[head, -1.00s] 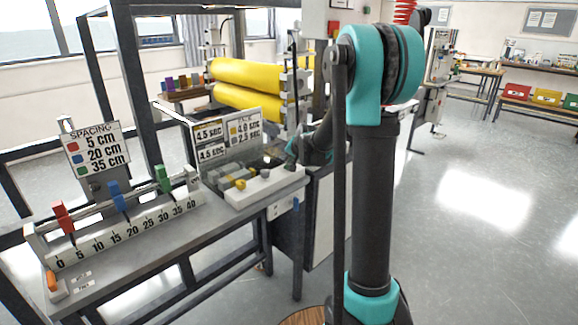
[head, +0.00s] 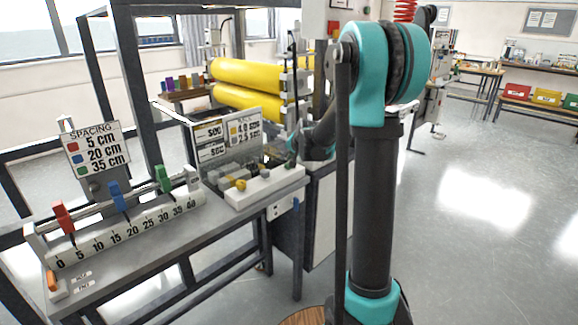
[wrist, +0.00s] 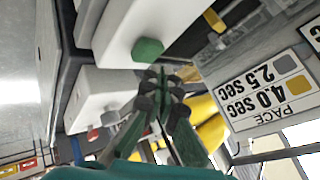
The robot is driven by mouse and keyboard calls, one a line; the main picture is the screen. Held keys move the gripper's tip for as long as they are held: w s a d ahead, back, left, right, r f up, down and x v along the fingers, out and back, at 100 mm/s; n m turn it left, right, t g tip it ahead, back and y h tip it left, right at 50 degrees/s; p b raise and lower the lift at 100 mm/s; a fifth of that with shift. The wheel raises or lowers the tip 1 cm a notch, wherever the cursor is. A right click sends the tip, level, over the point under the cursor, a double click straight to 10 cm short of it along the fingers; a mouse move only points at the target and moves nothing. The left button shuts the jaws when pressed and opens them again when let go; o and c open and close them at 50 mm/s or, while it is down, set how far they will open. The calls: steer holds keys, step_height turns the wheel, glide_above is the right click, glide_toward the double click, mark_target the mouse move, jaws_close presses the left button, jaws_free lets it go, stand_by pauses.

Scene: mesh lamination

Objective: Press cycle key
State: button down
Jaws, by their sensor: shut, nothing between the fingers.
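A green key (wrist: 148,50) stands out from a white block (wrist: 115,32) in the wrist view. My shut, empty gripper (wrist: 160,78) has its dark fingertips close to this key, just below it in the picture; I cannot tell whether they touch. In the head view my gripper (head: 291,162) is small and partly hidden at the right end of the white key block (head: 262,188). Grey and yellow keys (head: 240,185) sit along that block. No label naming the cycle key is readable.
The pace sign (wrist: 265,90) stands beside my gripper, with a display panel (head: 210,140) next to it. A spacing rail (head: 125,228) with red, blue and green sliders lies on the bench at left. Yellow rollers (head: 255,75) stand behind. The floor at right is clear.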

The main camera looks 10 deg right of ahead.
steer(key=shift+r, duration=0.1)
steer(key=shift+r, duration=2.45)
